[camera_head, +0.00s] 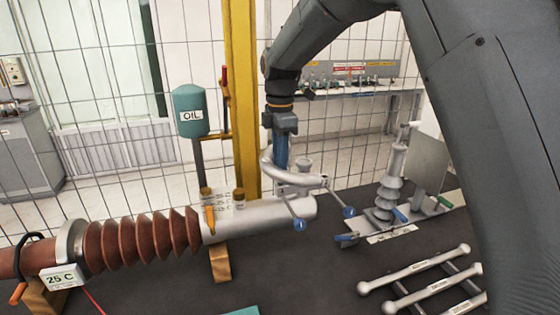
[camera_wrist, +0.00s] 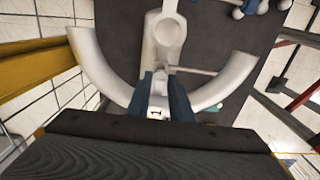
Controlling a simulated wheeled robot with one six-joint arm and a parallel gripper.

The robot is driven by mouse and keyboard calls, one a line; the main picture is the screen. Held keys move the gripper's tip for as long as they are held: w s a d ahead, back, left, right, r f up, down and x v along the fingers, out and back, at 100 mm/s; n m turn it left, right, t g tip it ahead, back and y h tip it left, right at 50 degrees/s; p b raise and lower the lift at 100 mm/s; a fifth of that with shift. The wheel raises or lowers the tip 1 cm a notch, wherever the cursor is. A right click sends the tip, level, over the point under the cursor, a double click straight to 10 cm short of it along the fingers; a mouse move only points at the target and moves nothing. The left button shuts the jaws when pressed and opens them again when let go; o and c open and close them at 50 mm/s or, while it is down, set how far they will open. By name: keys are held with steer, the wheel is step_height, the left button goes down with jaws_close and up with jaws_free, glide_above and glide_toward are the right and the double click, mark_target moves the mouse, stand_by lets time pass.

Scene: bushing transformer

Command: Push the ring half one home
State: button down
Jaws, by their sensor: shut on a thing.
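The ring half one (camera_head: 268,168) is a curved light-grey tube at the free end of the bushing's grey tube (camera_head: 262,217). My gripper (camera_head: 282,165) comes down on it from above. In the wrist view my gripper's two dark blue fingers (camera_wrist: 165,98) are shut on the middle of the ring half, around a white part marked 1 (camera_wrist: 157,112). The arc (camera_wrist: 92,62) opens away from the fingers, with one arm on each side of a grey fitting (camera_wrist: 165,32). Whether ring and bushing touch is unclear. Two blue-ended rods (camera_head: 298,224) (camera_head: 348,212) hang below the ring.
Brown ribbed sheds (camera_head: 140,240) lie to the left. A green OIL tank (camera_head: 190,110) and yellow post (camera_head: 242,90) stand behind. A small grey insulator (camera_head: 390,185) stands at right on a plate. Grey bars (camera_head: 425,268) lie on the dark table at front right.

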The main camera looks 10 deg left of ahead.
steer(key=shift+f+b, duration=0.75)
steer(key=shift+f, duration=1.2)
steer(key=c, duration=1.5)
jaws_free()
steer(key=shift+r+b, duration=1.5)
steer(key=shift+r, duration=2.4)
steer(key=shift+s, duration=0.1)
